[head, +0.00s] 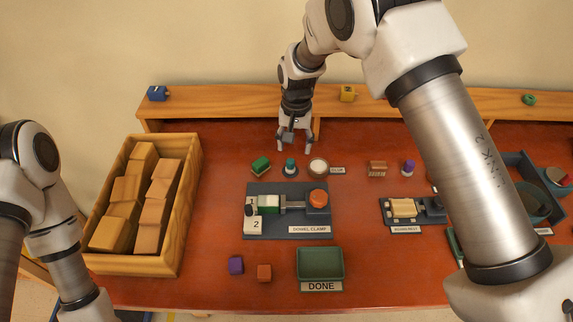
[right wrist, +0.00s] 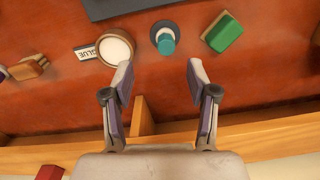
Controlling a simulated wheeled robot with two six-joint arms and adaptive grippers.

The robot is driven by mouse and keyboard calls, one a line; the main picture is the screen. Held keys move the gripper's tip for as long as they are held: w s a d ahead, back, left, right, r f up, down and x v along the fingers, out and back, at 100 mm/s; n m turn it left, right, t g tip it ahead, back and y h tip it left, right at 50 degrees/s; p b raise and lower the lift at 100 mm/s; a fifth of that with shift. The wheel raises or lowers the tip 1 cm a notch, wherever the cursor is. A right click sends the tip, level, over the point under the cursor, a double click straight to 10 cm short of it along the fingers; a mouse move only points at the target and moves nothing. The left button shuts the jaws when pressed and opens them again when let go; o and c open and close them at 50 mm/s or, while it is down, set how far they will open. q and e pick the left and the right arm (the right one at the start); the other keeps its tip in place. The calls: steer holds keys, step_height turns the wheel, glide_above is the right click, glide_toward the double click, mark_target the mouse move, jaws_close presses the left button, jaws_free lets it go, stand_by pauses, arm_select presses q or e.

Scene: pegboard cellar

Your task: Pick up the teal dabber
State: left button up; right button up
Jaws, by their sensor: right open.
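The teal dabber (head: 290,165) stands upright on a dark round base near the back of the red table, between a green block and a round pot. In the right wrist view the dabber (right wrist: 165,40) is ahead of the fingertips, roughly in line with the gap between them. My right gripper (head: 294,143) points down just behind the dabber. It is open and empty, and its two fingers (right wrist: 160,75) are apart and not touching the dabber. My left arm shows at the left edge, but its gripper is out of view.
The green block (head: 261,165) and the glue pot (head: 318,166) stand close on either side. The dowel clamp (head: 285,230) lies in front. A wooden crate of blocks (head: 190,200) is at left, the green DONE tray (head: 320,250) at front. A wooden ledge (head: 220,105) runs behind.

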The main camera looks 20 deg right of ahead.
mark_target(291, 160)
steer(key=shift+f, duration=0.4)
steer(key=f+p, duration=0.1)
steer(key=f, duration=0.1)
steer(key=f+p, duration=0.1)
steer(key=f, duration=0.1)
steer(key=f+p, duration=0.1)
steer(key=f, duration=0.2)
steer(key=shift+w+a, duration=0.25)
steer(key=shift+a, duration=0.15)
steer(key=shift+f, duration=0.1)
steer(key=c, duration=0.9)
